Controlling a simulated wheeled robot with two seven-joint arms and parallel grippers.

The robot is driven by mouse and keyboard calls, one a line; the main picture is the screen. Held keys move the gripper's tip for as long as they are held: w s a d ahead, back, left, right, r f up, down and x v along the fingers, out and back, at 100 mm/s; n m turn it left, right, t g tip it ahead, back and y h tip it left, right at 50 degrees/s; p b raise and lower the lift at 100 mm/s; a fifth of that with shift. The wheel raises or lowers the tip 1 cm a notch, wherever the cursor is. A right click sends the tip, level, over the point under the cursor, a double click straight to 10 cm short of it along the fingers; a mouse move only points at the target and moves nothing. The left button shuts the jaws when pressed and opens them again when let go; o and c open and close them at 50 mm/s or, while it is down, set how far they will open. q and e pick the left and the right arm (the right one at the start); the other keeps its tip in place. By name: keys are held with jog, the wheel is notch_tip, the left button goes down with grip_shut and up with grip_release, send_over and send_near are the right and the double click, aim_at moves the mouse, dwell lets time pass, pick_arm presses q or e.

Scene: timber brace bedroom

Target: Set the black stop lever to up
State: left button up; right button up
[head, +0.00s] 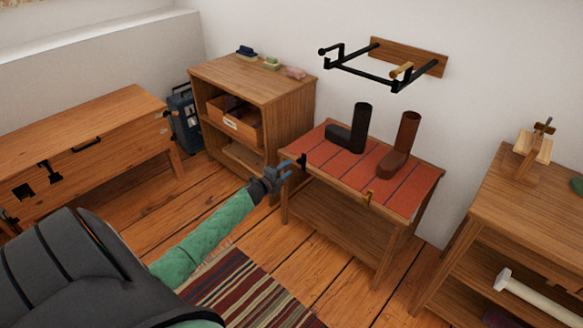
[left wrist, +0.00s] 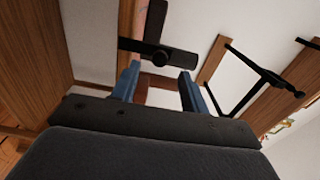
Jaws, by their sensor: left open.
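The black stop lever (head: 303,161) is a small dark piece at the left front corner of the low table with a red striped top (head: 330,166). My right gripper is not in view.
A black boot (head: 358,130) and a brown boot (head: 398,150) stand on the table. A brass piece (head: 369,198) sits on its front edge. A black wall rack (head: 365,72) hangs above. A wooden shelf unit (head: 255,90) stands behind left. A striped rug (head: 245,290) lies in front.

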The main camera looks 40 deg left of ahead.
pick_arm(q)
jog(key=s, duration=0.2)
jog(key=shift+s+a, duration=0.1)
jog(key=shift+s, duration=0.25)
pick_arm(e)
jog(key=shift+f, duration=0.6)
